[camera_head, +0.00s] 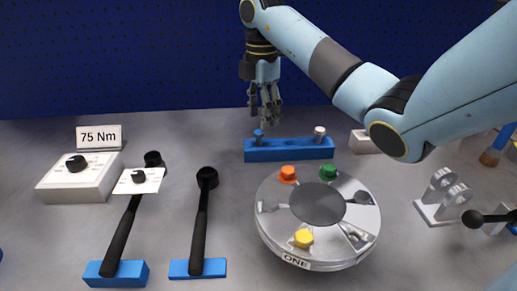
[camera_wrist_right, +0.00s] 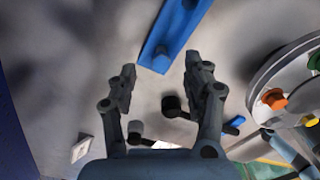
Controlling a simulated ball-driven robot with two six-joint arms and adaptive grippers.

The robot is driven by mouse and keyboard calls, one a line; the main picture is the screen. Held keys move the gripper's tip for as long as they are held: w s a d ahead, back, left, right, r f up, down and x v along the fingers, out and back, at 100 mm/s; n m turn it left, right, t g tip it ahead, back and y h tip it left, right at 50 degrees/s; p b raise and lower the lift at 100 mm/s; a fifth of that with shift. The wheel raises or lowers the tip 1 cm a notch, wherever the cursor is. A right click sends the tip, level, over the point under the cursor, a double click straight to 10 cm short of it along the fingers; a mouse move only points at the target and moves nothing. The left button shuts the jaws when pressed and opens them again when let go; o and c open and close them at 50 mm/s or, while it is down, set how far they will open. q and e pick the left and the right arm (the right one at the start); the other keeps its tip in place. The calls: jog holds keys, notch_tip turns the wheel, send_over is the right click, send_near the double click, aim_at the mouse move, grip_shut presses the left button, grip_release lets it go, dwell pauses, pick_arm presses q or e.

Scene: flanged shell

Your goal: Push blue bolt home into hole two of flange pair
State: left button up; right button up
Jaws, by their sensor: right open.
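The blue bolt (camera_head: 258,136) stands upright at the left end of a blue rack (camera_head: 290,152) behind the flange. My right gripper (camera_head: 265,112) hangs fingers down just above the blue bolt, open and apparently empty. In the right wrist view its two fingers (camera_wrist_right: 160,80) are spread, with the blue rack (camera_wrist_right: 178,28) beyond them. The round grey flange pair (camera_head: 270,225) lies on the table, with an orange bolt (camera_head: 288,173), a green bolt (camera_head: 328,171) and a yellow bolt (camera_head: 303,238). A label reading ONE is on its front rim. My left gripper is not in view.
A pale bolt (camera_head: 319,132) stands at the rack's right end. Two black wrenches (camera_head: 203,220) lie left of the flange, by a 75 Nm dial box (camera_head: 78,182). A grey bracket (camera_head: 440,200) stands at right. My right arm crosses above the table's right side.

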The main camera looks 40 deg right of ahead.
aim_at(259, 131)
jog(key=f, duration=0.5)
jog(key=shift+a+f, duration=0.35)
jog(key=shift+f, duration=0.05)
grip_shut()
